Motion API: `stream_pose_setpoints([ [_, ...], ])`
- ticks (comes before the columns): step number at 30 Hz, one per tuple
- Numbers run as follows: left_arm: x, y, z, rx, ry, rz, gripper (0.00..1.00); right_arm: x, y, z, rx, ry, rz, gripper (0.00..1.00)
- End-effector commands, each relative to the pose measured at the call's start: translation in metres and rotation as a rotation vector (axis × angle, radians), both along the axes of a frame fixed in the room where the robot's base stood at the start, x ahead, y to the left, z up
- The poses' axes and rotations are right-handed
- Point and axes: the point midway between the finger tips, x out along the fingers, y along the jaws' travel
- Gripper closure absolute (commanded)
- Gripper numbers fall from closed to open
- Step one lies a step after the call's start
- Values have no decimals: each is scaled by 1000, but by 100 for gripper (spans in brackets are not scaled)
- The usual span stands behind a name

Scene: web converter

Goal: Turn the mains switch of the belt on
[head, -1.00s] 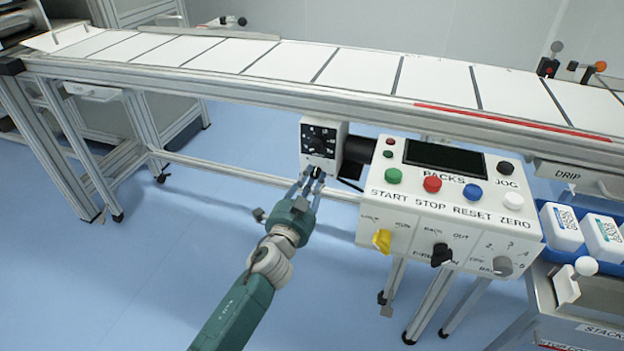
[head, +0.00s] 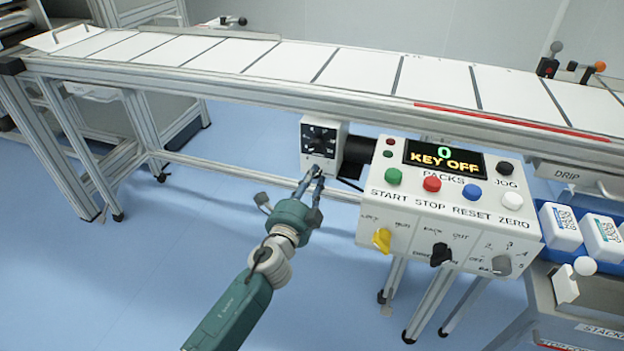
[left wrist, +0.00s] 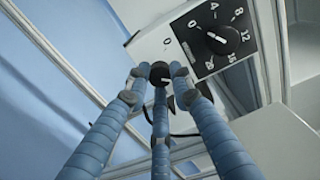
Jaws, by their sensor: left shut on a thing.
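The white belt drive box (head: 340,140) hangs under the conveyor and carries a large black numbered dial (head: 319,139). Below the dial is the mains switch, mostly hidden by fingers in the head view. In the left wrist view the switch (left wrist: 160,72) is a small black knob with a white pointer line, with a "0" mark above it. My left gripper (head: 316,174) has its fingers closed around this knob. The control panel display (head: 444,158) is lit and reads "0" and "KEY OFF". My right gripper is not in view.
The control panel (head: 395,228) beside the box has coloured buttons, a yellow key switch (head: 381,240), a black selector (head: 440,255) and a grey knob (head: 501,265). The conveyor (head: 270,61) runs above.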

Motion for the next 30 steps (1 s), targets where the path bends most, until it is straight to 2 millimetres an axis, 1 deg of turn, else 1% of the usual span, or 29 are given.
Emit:
stream_pose_setpoints([
  [1, -2, -6, 2, 3, -6, -12, 100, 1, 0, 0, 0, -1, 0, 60],
  [15, -3, -7, 1, 15, -8, -14, 100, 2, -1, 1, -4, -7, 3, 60],
  [16, -3, -7, 1, 15, -8, -14, 74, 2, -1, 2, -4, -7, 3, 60],
  [18, -3, -7, 1, 16, -7, -14, 60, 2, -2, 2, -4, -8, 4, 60],
  [19, -2, -6, 1, 15, -7, -13, 59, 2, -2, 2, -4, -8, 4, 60],
  [26, -2, -3, 0, 16, -5, -7, 59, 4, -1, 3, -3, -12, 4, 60],
  [30, -7, 0, -1, 17, -6, -5, 59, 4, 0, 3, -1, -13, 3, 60],
])
